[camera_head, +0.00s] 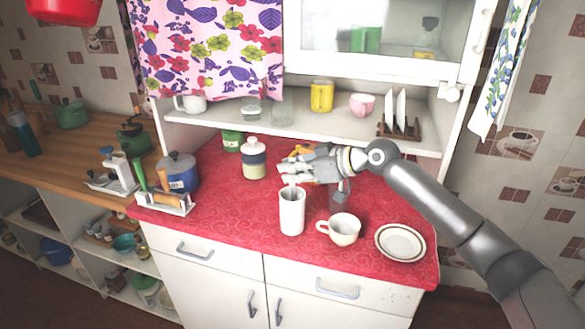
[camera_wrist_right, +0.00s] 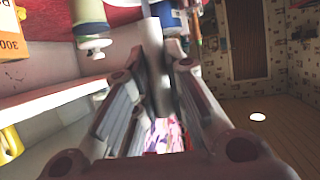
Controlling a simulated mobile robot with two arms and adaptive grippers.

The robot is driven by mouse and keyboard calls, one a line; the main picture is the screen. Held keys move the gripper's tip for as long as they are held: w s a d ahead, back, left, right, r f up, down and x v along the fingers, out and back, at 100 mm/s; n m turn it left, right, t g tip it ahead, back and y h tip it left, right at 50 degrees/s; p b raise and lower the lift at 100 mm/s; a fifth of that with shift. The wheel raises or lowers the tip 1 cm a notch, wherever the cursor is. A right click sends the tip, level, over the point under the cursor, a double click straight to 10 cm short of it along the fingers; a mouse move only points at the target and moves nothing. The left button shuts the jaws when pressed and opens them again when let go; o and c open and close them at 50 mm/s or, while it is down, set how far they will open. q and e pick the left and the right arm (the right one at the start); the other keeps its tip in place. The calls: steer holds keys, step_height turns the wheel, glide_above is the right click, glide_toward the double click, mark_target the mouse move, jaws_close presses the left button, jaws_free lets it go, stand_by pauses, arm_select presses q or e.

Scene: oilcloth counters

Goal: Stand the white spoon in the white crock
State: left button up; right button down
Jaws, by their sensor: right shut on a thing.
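The white crock (camera_head: 291,215) stands upright near the front of the red counter. My right gripper (camera_head: 287,170) is directly above its mouth, coming in from the right. It is shut on the white spoon (camera_wrist_right: 152,40), which shows as a pale, narrow length between the fingers (camera_wrist_right: 160,85) in the right wrist view. In the head view the fingers hide most of the spoon. A short pale piece of it (camera_head: 292,183) shows at the crock's mouth; I cannot tell how deep it reaches. My left gripper is not in view.
A white cup (camera_head: 340,229) stands close to the crock's right, with a plate (camera_head: 400,242) beyond. A lidded jar (camera_head: 254,158) stands behind left. A blue pot (camera_head: 178,172) and a utensil rack (camera_head: 165,203) are at the left. A shelf (camera_head: 300,122) crosses behind.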

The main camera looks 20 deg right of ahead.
steer(key=c, duration=1.4)
jaws_free()
steer(key=v, duration=1.2)
steer(key=shift+s, duration=0.1)
